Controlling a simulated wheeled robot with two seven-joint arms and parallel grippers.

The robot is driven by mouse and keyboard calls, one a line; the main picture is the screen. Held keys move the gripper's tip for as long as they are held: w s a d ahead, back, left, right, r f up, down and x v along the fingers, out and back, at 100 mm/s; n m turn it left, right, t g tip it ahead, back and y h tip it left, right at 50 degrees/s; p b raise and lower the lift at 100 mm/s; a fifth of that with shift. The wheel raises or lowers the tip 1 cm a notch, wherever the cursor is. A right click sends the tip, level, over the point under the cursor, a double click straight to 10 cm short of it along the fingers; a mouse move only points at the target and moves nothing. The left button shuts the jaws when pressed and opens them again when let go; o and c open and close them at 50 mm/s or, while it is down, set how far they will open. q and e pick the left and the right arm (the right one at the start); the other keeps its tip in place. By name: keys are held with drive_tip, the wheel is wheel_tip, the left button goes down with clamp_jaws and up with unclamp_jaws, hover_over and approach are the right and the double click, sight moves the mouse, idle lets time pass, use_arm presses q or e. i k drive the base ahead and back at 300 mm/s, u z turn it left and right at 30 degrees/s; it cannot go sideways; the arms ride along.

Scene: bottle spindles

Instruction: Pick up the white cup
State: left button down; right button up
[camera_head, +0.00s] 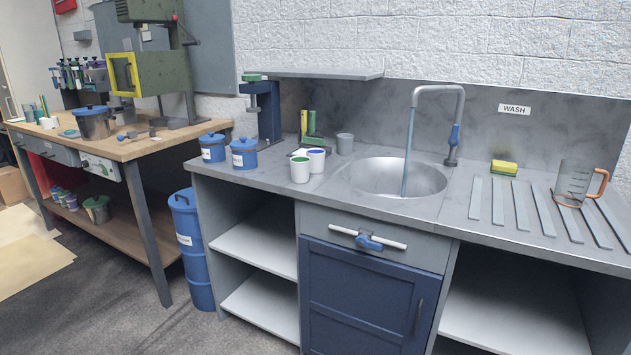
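Two small white cups stand upright and close together on the grey counter left of the sink. The nearer white cup (300,172) has green at its top. The other white cup (317,162) has blue at its top and stands just behind and to the right. A plain grey cup (345,144) stands behind them to the right, apart from both. Neither of my grippers is in view, so nothing is seen touching the cups.
The sink (365,177) has a tall faucet (459,105) with water running. Two blue lidded pots (244,154) stand left of the cups, with a blue stand (266,110) behind. A measuring jug (573,183) and sponge (504,167) are at right. A blue barrel (190,245) stands on the floor.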

sight(316, 161)
drive_tip(key=u, duration=0.75)
drive_tip(key=i, duration=0.55)
drive_tip(key=u, duration=0.45)
drive_tip(key=i, duration=0.95)
drive_tip(key=z, duration=0.9)
drive_tip(key=i, duration=0.65)
drive_tip(key=z, duration=0.7)
